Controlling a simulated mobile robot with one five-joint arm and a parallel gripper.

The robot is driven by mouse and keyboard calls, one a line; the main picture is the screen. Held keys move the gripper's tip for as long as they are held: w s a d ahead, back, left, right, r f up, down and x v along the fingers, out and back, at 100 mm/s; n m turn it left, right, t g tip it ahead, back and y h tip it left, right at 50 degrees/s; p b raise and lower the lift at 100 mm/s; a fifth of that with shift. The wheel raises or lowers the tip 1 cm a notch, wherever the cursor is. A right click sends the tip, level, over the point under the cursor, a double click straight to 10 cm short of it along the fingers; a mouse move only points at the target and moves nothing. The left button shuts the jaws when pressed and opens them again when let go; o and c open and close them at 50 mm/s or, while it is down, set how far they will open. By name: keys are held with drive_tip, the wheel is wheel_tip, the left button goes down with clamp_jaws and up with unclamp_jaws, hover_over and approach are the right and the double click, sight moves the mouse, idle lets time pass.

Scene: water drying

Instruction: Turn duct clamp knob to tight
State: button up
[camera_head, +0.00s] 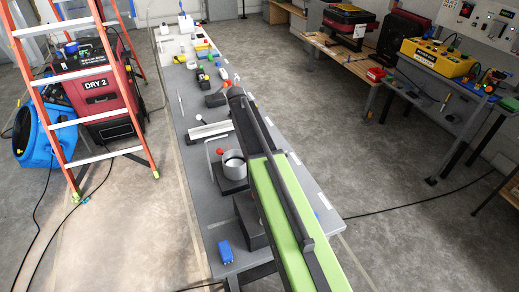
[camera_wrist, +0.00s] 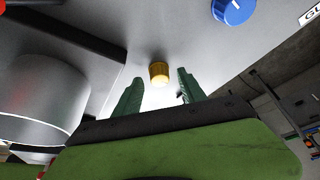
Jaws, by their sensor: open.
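My gripper (camera_wrist: 159,78) shows in the wrist view with its two dark green fingers apart and nothing held between them. A small brass-coloured cylindrical knob (camera_wrist: 159,72) appears between the fingertips, beyond them; I see no contact. I cannot tell if this is the duct clamp knob. A large grey cylinder, like a duct collar (camera_wrist: 48,95), stands at the left. A blue round knob (camera_wrist: 233,11) with a white mark is at the top right. In the head view the grey duct collar (camera_head: 233,170) stands on a dark base, with a red ball (camera_head: 219,151) beside it. My gripper's fingers are not distinguishable there.
The long grey bench (camera_head: 203,190) carries several small items. An orange ladder (camera_head: 120,85) and a red dryer (camera_head: 95,85) stand at the left.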

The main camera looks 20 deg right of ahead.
drive_tip(key=p+v, duration=1.5)
drive_tip(key=v, duration=0.2)
